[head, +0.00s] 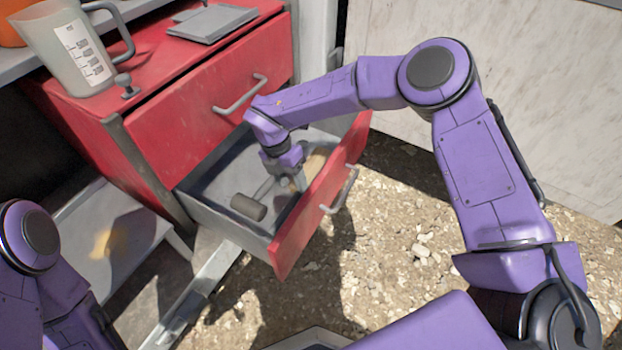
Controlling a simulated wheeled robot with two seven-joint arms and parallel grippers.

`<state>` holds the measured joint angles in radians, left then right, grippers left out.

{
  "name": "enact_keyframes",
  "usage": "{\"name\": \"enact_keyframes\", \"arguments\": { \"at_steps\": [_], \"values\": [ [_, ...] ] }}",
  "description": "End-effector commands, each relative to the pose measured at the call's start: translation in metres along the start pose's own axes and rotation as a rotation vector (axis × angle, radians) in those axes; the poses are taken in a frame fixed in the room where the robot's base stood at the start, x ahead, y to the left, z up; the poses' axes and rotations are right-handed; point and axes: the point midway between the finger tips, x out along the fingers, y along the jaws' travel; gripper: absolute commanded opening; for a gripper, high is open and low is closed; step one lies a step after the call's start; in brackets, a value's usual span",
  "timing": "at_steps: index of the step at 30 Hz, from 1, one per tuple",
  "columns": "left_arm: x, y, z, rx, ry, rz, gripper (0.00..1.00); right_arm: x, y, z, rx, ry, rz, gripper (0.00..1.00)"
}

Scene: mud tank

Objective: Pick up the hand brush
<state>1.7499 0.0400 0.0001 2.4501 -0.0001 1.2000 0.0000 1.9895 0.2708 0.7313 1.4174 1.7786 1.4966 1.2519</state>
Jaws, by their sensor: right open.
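The red drawer (300,232) stands pulled out of the red cabinet. My right gripper (287,184) points down into it, open, with its fingers partly hard to make out. A tan, wood-coloured thing (315,160), perhaps the hand brush, lies in the drawer just behind and right of the gripper, partly hidden by it. I cannot tell whether the fingers touch it or stand around it. My left arm shows at the lower left, but its gripper is out of view.
A dark cylinder-headed tool, like a mallet (248,207), lies in the drawer left of the gripper. A measuring jug (75,48) and a grey flat item (213,22) stand on the cabinet top. A closed drawer (210,110) is above. Gravel ground (400,265) is open to the right.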

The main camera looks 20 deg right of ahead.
Motion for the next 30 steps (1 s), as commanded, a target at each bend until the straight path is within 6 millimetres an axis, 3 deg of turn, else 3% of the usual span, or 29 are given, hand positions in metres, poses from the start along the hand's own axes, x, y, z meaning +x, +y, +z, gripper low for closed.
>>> {"name": "enact_keyframes", "arguments": {
  "at_steps": [9,17,22,30],
  "values": [
    [0.007,0.001,0.003,0.000,0.000,0.000,0.43,0.050,0.006,-0.006,-0.003,0.001,-0.002,0.54],
    [0.007,0.001,0.003,0.000,0.000,0.000,0.43,0.054,0.006,-0.005,-0.003,0.000,0.000,0.54],
    [0.007,0.001,0.003,0.000,0.000,0.000,0.43,0.054,0.006,-0.005,-0.003,-0.001,0.000,0.02],
    [0.007,0.001,0.003,0.000,0.000,0.000,0.43,0.053,0.006,-0.005,-0.002,-0.001,0.001,0.00]
  ]
}}
